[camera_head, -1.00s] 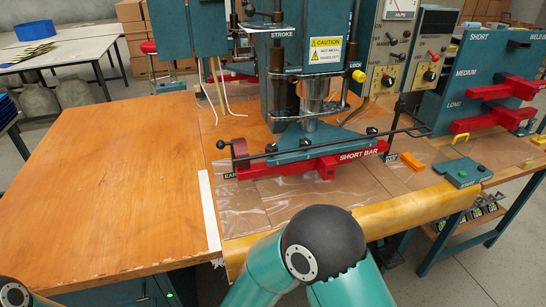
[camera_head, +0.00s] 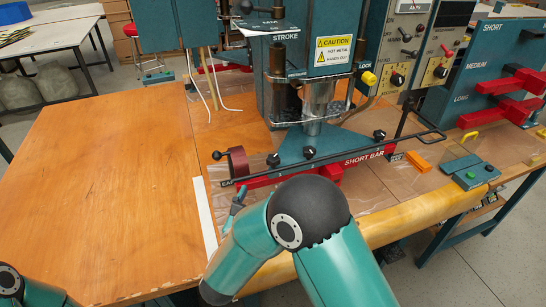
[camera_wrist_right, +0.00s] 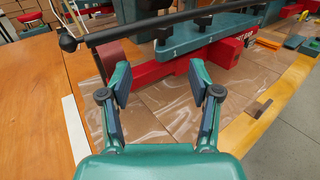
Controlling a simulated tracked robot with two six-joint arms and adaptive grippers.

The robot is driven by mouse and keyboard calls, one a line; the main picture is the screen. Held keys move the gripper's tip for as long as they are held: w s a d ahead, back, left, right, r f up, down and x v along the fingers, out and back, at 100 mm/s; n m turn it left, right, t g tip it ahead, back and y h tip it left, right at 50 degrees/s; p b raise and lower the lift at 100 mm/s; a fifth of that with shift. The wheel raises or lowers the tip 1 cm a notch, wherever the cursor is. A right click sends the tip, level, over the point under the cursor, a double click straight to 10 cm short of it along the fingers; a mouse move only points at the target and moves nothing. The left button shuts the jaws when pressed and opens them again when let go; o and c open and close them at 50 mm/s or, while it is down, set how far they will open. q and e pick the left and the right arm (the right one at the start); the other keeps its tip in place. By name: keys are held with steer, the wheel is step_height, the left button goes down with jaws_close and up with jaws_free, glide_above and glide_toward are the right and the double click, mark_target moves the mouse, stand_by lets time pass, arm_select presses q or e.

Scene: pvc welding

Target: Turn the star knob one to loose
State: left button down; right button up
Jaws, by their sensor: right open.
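The black star knob one (camera_head: 273,160) stands at the left end of the teal clamp plate (camera_head: 325,146), above the red short bar (camera_head: 335,172). In the right wrist view a black knob (camera_wrist_right: 163,34) sits by the number 1, at the top behind the long black rod. My right gripper (camera_head: 238,196) is in front of and below the bar's left part, partly hidden by my arm. In the wrist view the right gripper (camera_wrist_right: 160,78) is open and empty, apart from the knob. My left gripper is out of view; only part of its arm shows at lower left.
A black rod (camera_head: 400,143) with a ball end runs along the front of the clamp plate. More black knobs (camera_head: 309,152) stand to the right. An orange block (camera_head: 418,162) and a teal button box (camera_head: 470,174) lie at right. The wooden table is clear at left.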

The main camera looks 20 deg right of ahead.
mark_target(271, 165)
steer(key=p+x, duration=0.3)
steer(key=x, duration=1)
steer(key=shift+d+p, duration=0.15)
steer(key=shift+p, duration=0.15)
steer(key=shift+w+d, duration=0.25)
steer(key=shift+w, duration=0.2)
